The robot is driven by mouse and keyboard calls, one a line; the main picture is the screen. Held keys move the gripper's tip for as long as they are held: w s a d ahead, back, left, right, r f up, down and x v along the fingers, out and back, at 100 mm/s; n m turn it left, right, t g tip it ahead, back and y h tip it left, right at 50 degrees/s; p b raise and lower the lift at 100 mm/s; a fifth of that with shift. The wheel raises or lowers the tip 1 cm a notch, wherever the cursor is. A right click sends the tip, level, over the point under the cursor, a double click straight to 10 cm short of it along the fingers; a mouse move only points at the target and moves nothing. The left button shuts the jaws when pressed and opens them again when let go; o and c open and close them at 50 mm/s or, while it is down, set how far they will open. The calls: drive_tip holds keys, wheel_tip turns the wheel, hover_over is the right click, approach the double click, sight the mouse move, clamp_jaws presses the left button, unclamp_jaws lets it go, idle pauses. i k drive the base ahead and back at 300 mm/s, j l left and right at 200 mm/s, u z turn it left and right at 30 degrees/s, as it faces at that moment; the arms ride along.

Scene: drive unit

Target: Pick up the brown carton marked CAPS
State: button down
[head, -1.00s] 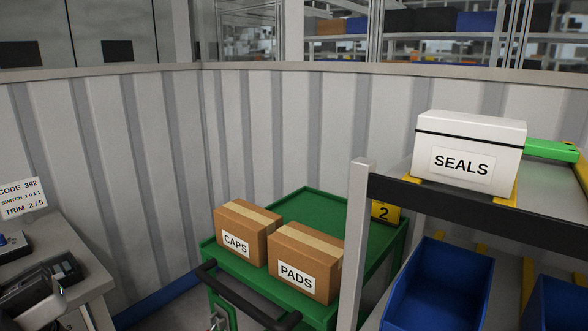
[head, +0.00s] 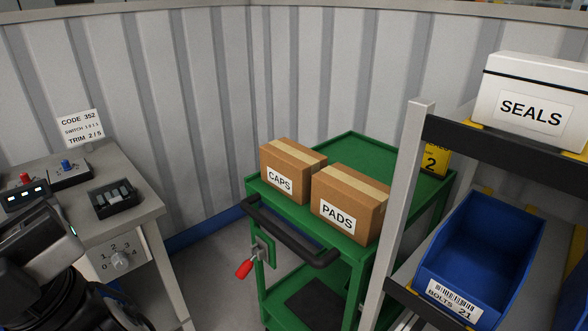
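The brown carton marked CAPS (head: 291,168) sits upright on the top of the green cart (head: 352,146), at its left end. Its white label faces me and a pale tape strip runs along its top. A similar brown carton marked PADS (head: 349,202) stands close beside it on the right. Dark parts of my own arm show at the lower left, over the grey bench and well apart from the cartons. The fingers of my gripper cannot be made out.
The cart has a black handle (head: 289,236) and a red-tipped lever (head: 245,268) in front. A grey bench (head: 136,208) with switch boxes stands left. A shelf rack (head: 398,200) with a SEALS box (head: 531,105) and blue bin (head: 483,262) stands right. Corrugated wall closes the back.

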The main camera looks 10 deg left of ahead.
sight(288, 167)
drive_tip(key=i+u, duration=0.3)
drive_tip(key=i, duration=0.2)
drive_tip(key=i+u, duration=0.3)
drive_tip(key=i, duration=0.25)
